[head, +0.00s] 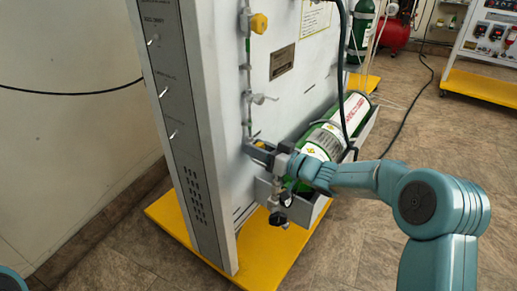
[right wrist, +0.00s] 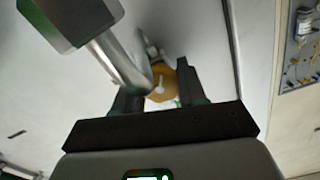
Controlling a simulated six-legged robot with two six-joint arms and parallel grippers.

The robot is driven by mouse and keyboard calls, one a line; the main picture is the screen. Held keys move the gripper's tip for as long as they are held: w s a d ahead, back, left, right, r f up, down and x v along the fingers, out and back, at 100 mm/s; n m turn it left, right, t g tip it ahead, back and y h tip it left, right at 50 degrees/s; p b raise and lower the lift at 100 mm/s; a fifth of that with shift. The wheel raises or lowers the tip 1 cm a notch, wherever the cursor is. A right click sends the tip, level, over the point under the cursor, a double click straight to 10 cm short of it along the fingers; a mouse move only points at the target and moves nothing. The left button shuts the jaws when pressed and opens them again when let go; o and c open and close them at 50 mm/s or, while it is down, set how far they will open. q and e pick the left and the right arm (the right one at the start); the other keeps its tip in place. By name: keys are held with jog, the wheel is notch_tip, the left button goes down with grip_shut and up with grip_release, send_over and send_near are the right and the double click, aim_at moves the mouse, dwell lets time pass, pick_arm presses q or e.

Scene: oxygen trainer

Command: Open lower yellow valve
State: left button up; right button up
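The lower yellow valve (head: 260,145) sits low on the grey panel (head: 290,100) and is mostly hidden by my right gripper in the head view. My right gripper (head: 258,150) is at the valve, its fingers pointing at the panel. In the right wrist view the valve's round yellow-orange knob (right wrist: 158,92) shows between the two dark fingers (right wrist: 156,88). The fingers are spread, one on each side of the knob; whether either touches it I cannot tell. My left gripper is not in view.
An upper yellow valve (head: 259,23) and a grey lever valve (head: 262,99) are on the same pipe above. A green and white cylinder (head: 325,138) lies in a tray right behind my right wrist. A yellow base (head: 255,258) extends below the panel.

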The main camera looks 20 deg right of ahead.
jog(key=shift+c, duration=0.5)
jog(key=shift+f+n, duration=0.1)
jog(key=shift+n, duration=0.3)
jog(key=shift+n+b, duration=0.55)
jog(key=shift+n, duration=0.45)
jog(key=shift+n+b, duration=0.65)
jog(key=shift+n, duration=0.95)
jog(key=o, duration=1.1)
jog(key=shift+s, duration=0.1)
